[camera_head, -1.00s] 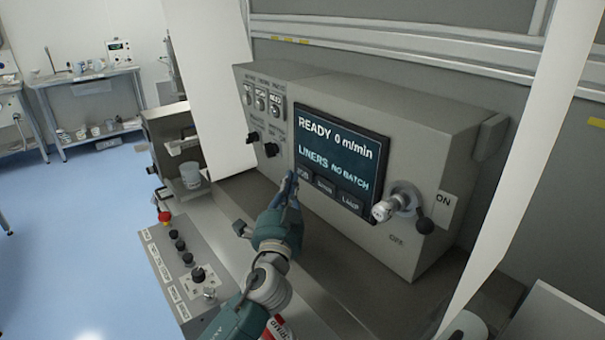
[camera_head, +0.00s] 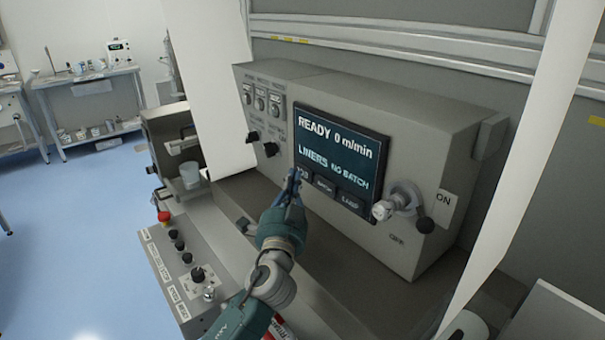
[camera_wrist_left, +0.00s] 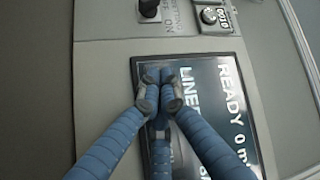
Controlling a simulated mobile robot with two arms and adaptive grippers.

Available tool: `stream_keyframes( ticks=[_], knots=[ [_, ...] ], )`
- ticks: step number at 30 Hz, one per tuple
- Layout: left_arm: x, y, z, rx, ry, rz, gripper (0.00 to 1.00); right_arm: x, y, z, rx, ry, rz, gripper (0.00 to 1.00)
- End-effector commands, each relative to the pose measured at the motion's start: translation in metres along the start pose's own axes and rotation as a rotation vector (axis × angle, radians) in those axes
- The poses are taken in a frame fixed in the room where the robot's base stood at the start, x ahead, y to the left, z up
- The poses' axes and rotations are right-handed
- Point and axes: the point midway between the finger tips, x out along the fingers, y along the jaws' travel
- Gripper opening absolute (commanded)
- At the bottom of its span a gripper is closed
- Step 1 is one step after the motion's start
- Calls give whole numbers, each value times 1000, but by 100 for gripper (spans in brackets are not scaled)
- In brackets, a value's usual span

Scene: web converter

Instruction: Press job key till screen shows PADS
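The screen (camera_head: 338,160) on the grey control box reads "READY 0 m/min", "LINERS" and "NO BATCH". Along its lower edge are the job key (camera_head: 303,174), partly hidden by my fingers, a BATCH key (camera_head: 324,186) and a LAMP key (camera_head: 349,200). My left gripper (camera_head: 294,178) has its fingers together with nothing between them, the tips at the job key. In the left wrist view the fingertips (camera_wrist_left: 160,76) lie over the screen (camera_wrist_left: 215,110) edge and hide the key. I cannot tell whether they touch it. My right gripper is not in view.
A lower panel with a red stop button (camera_head: 164,217) lies at the left, near a translucent cup (camera_head: 190,175).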

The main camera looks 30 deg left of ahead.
Motion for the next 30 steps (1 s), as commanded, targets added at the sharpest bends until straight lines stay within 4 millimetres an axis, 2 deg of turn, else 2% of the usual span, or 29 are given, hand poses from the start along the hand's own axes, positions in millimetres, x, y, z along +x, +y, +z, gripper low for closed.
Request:
stream_keyframes(
  ticks=[30],
  knots=[
    [7,4,-5,0,0,-1,0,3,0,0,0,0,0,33]
  ],
)
